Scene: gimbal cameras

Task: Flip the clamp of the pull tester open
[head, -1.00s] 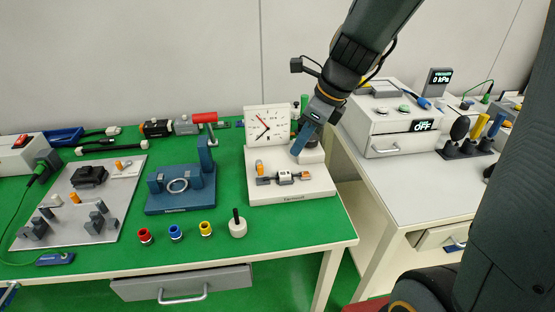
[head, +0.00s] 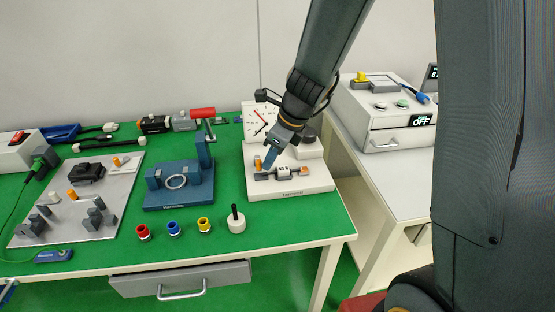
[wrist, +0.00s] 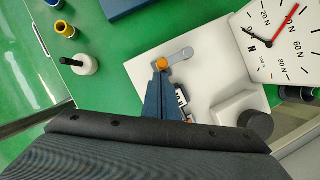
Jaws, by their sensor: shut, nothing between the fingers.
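The pull tester (head: 300,188) is a white base with a dial gauge (head: 250,122), partly hidden by my arm. The gauge also shows in the wrist view (wrist: 259,53). The clamp with its orange lever (head: 258,164) stands upright at the left of the base. A grey and orange specimen (head: 284,172) lies to its right. My gripper (head: 267,164) is shut and empty, pointing down just right of the orange lever. In the wrist view its fingertips (wrist: 158,76) are right by the orange knob (wrist: 162,64); I cannot tell whether they touch.
A blue fixture (head: 180,196) stands left on the green table. Red, blue and yellow rings (head: 174,229) and a white piece with a black stem (head: 236,222) lie in front. A grey board (head: 85,215) is far left. A white drawer unit (head: 385,135) stands right.

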